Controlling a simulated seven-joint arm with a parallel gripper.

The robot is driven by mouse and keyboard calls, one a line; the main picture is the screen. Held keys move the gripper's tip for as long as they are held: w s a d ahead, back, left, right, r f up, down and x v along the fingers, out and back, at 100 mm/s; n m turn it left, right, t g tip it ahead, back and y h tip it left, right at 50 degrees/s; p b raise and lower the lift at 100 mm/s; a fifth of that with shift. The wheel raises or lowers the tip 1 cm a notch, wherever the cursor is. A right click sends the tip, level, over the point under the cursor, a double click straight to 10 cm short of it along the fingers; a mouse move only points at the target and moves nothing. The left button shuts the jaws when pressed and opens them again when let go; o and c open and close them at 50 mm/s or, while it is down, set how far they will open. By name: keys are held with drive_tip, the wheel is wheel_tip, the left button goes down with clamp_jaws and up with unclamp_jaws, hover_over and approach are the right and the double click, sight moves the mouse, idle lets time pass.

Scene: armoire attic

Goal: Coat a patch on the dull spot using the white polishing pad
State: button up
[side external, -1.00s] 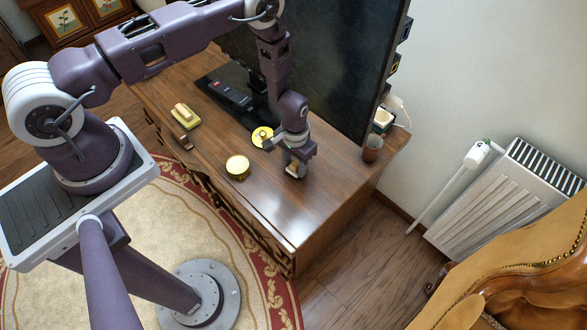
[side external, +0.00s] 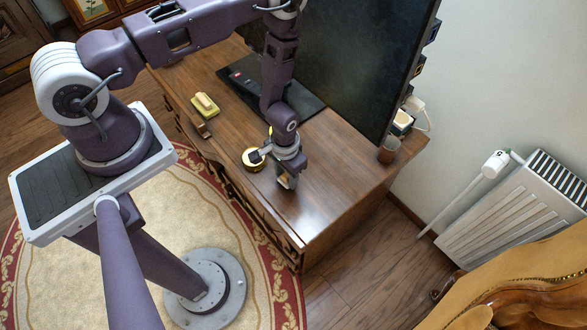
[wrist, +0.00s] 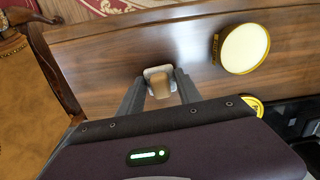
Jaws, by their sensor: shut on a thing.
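My gripper (wrist: 160,85) is shut on the polishing pad (wrist: 158,84), which has a tan grip and a pale, whitish base showing between the fingertips. In the side view my gripper (side external: 286,178) is low over the front part of the wooden cabinet top (side external: 325,180), to the right of a round yellow tin (side external: 252,160). The tin is open and filled with pale cream; it also shows at the upper right of the wrist view (wrist: 245,48). I cannot tell whether the pad touches the wood. I cannot pick out the dull spot.
A large dark screen (side external: 360,60) stands behind my gripper. A yellow brush-like block (side external: 205,104) and a small brown object (side external: 203,130) lie left of the tin. A brown cup (side external: 388,150) is at the back right.

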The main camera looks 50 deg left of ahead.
drive_tip(key=shift+s, duration=1.9)
drive_tip(key=shift+w, duration=0.1)
wheel_tip(320, 180, up, 7)
drive_tip(key=shift+f, duration=0.2)
